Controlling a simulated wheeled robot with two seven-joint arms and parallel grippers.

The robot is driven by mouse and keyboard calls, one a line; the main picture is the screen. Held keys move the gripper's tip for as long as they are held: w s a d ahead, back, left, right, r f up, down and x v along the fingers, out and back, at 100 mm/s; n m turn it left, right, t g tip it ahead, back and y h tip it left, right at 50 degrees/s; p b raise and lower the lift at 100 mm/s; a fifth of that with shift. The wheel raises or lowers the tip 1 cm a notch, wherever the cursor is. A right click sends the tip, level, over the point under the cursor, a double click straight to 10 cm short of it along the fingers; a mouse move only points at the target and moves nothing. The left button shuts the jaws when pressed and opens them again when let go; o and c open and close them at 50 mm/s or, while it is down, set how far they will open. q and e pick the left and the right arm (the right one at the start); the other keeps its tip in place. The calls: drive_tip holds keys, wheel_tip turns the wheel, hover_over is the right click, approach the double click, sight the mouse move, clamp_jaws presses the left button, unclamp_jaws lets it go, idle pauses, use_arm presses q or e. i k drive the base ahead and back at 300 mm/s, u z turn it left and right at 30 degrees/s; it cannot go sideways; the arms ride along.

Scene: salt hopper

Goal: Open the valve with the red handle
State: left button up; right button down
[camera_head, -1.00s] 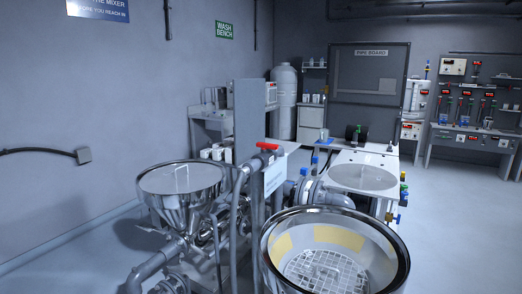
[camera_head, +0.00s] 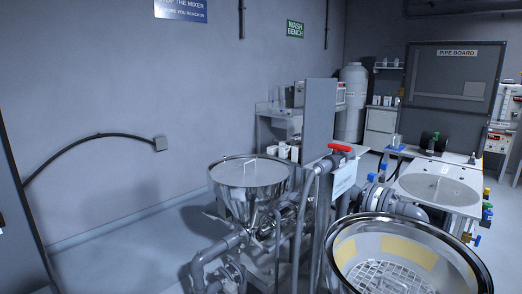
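The red handle (camera_head: 341,148) sits on top of a valve on a grey pipe, right of the picture's middle. The handle lies roughly level, and the valve body below it is too small to read clearly. A shiny steel hopper (camera_head: 249,182) with a clear lid stands just left of the valve. A white label plate (camera_head: 343,178) hangs below the handle. Neither of my grippers shows in the head view.
A large steel basin (camera_head: 347,240) with a grid inside stands at the front right. Grey pipes (camera_head: 217,246) run below the hopper. A bench with a round lid (camera_head: 440,188) and blue, green and yellow valves is at the right. Floor (camera_head: 120,260) at the left is clear.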

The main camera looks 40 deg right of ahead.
sight(335, 147)
drive_tip(key=u, duration=1.7)
drive_tip(key=k, duration=1.4)
drive_tip(key=z, duration=1.6)
